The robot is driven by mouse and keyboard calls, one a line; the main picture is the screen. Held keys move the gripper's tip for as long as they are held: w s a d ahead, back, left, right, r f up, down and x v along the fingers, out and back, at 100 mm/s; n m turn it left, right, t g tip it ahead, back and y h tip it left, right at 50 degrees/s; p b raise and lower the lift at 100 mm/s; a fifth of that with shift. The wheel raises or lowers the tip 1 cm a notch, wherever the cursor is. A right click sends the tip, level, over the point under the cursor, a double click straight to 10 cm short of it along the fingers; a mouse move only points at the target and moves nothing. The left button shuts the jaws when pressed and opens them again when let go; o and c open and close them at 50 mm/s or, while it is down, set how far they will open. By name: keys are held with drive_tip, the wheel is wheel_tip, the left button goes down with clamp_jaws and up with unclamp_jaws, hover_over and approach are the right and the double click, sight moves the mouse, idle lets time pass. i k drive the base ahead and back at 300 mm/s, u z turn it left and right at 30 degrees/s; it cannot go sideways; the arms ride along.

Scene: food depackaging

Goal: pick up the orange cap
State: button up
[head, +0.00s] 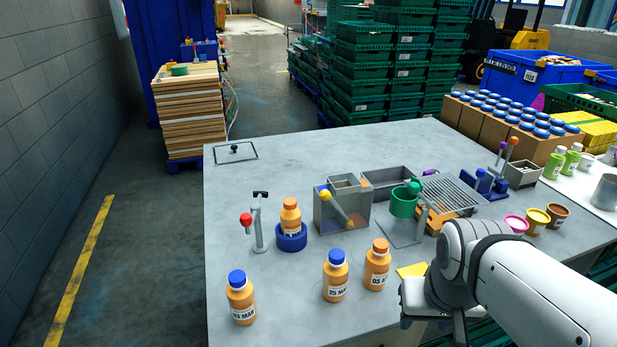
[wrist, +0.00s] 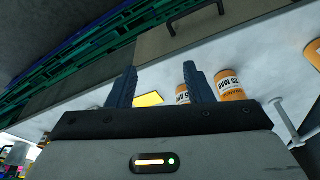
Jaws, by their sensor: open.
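Two orange caps show in the head view. One orange cap (head: 380,245) is on an orange bottle (head: 376,272) standing on the table left of my arm. The other orange cap (head: 290,203) is on a bottle (head: 291,221) standing in a blue round holder (head: 291,243). My gripper (wrist: 160,72) is open, with nothing between its fingers. In the head view it is low at the right, to the right of the nearer orange-capped bottle and apart from it. The wrist view shows two orange bottle bodies (wrist: 230,86), one partly behind the right finger; their caps are not clear there.
Blue-capped bottles (head: 336,274) (head: 241,298) stand at the front of the table (head: 240,190). A clamp stand (head: 259,225), a grey box (head: 335,215) with a yellow-knobbed lever and a green cup (head: 404,203) stand behind. A yellow sheet (head: 411,270) lies beside my arm. The table's back left is mostly clear.

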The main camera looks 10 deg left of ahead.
sight(291, 203)
drive_tip(key=u, duration=1.55)
drive_tip(key=k, duration=0.9)
drive_tip(key=z, duration=0.8)
drive_tip(key=i, duration=1)
